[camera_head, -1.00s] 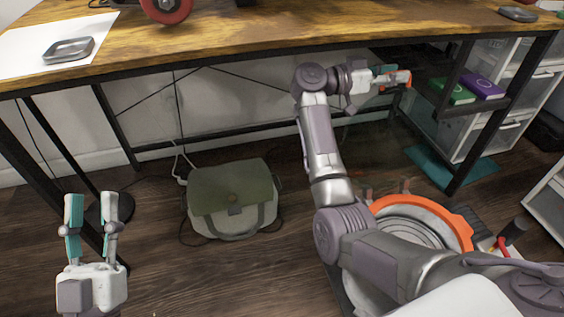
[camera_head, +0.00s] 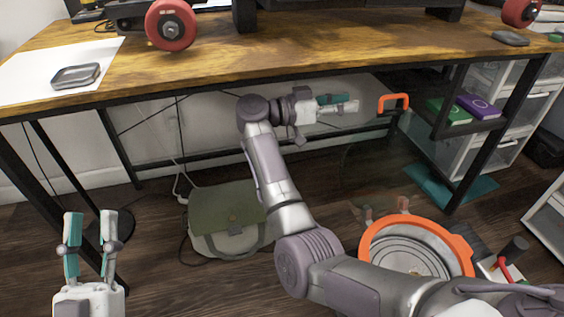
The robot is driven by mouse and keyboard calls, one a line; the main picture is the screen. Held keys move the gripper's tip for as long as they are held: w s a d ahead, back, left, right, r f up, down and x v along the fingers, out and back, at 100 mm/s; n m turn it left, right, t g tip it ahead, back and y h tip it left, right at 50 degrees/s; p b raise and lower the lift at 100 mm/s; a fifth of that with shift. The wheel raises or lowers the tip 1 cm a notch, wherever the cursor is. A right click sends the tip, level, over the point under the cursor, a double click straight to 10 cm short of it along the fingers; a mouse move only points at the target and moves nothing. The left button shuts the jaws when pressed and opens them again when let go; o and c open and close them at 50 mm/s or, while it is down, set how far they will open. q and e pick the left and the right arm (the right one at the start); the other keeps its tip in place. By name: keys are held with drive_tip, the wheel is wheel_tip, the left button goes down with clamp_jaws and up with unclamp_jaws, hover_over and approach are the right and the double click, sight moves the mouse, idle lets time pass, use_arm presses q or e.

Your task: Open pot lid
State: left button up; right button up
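The pot (camera_head: 464,250) stands on the floor at lower right with its orange rim showing and its top uncovered; my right arm hides part of it. The lid's orange handle (camera_head: 394,98) is up under the table, left of the shelf. A faint see-through round lid (camera_head: 375,165) seems to hang below the handle; what supports it is unclear. My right gripper (camera_head: 352,103) is left of the handle, apart from it and empty, its fingers apparently parted. My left gripper (camera_head: 91,218) is open and empty at lower left.
The wooden table (camera_head: 260,62) spans the top, with a metal dish (camera_head: 76,75) on it. A green bag (camera_head: 222,212) sits on the floor in the middle. Shelves with books (camera_head: 479,106) and drawers stand at right. A red-handled tool (camera_head: 507,264) is beside the pot.

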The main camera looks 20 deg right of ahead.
drive_tip(key=w+a+n+t+p, duration=0.65)
drive_tip(key=n+t+p, duration=0.45)
drive_tip(key=t+p, duration=0.5)
drive_tip(key=s+a+f+n+t+y+p, duration=0.1)
drive_tip(key=s+a+f+n+y+p, duration=0.2)
drive_tip(key=f+y, duration=0.4)
drive_tip(key=s+a+f+n+t+y+p, duration=0.1)
drive_tip(key=s+a+f+n+y+p, duration=0.2)
drive_tip(key=a+f+n+y+p, duration=0.2)
wheel_tip(320, 180, down, 4)
drive_tip(key=n+y+p, duration=0.1)
drive_tip(key=y+p, duration=0.1)
drive_tip(key=shift+s+a+t+y, duration=0.15)
drive_tip(key=shift+s+t+y, duration=0.05)
drive_tip(key=shift+t+y, duration=0.2)
drive_tip(key=shift+r, duration=0.1)
